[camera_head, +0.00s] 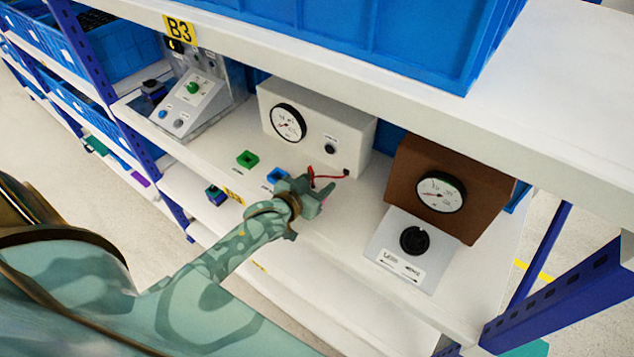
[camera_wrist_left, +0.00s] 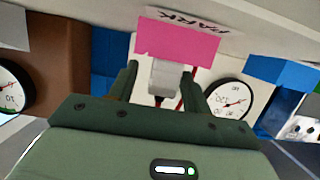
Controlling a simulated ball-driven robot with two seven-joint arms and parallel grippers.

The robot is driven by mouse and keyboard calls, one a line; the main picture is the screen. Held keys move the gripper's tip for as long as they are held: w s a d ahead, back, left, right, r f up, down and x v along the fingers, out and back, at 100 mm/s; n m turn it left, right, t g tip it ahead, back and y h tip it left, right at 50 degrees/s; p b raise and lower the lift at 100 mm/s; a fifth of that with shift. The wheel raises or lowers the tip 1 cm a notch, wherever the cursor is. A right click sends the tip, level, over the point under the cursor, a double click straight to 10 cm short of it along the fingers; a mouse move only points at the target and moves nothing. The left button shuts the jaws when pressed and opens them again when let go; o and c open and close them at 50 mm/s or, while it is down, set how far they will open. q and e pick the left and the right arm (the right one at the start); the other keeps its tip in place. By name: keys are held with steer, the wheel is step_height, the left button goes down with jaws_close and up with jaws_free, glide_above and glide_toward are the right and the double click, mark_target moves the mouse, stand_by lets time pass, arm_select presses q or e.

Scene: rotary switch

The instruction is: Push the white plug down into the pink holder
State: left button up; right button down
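My left gripper (camera_head: 318,198) is over the shelf in front of the white gauge box. In the left wrist view its two dark fingers (camera_wrist_left: 160,78) are apart, one on each side of the white plug (camera_wrist_left: 165,78). A narrow gap shows at the plug's left side, so I cannot tell whether both fingers touch it. The pink holder (camera_wrist_left: 178,42), by a label reading PARK, is just beyond the fingertips at the plug's far end. How deep the plug sits is hidden. In the head view the gripper mostly covers plug and holder. My right gripper is not in view.
A red cable (camera_head: 330,177) runs from the white gauge box (camera_head: 340,140) to my gripper. A brown gauge box (camera_head: 410,170) and a black knob panel (camera_head: 385,250) are to the right.

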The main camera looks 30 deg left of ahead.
arm_select(q)
steer(key=v, duration=1.6)
steer(key=shift+s+p, duration=0.15)
steer(key=shift+p, duration=0.15)
steer(key=shift+a+r, duration=0.1)
steer(key=s+a+f+g+b, duration=0.15)
steer(key=s+f, duration=0.35)
steer(key=f, duration=0.6)
steer(key=s+f+m+g+y+b, duration=0.1)
steer(key=s+f+g+b, duration=0.3)
steer(key=f, duration=0.6)
steer(key=s+a+f+g+p, duration=0.1)
steer(key=s+f+g, duration=0.1)
steer(key=s+f, duration=0.65)
steer(key=s+d+f+g+b, duration=0.2)
steer(key=s+f+b, duration=0.2)
steer(key=f, duration=0.5)
steer(key=s+d+f+m+g+b, duration=0.1)
steer(key=s+f+b, duration=0.3)
steer(key=f, duration=0.5)
steer(key=s+d+f+g+b, duration=0.3)
steer(key=s+d+f+b, duration=0.1)
steer(key=f, duration=0.5)
steer(key=shift+s+f+m+b, duration=0.4)
steer(key=shift+s+b, duration=0.1)
steer(key=shift+s, duration=0.25)
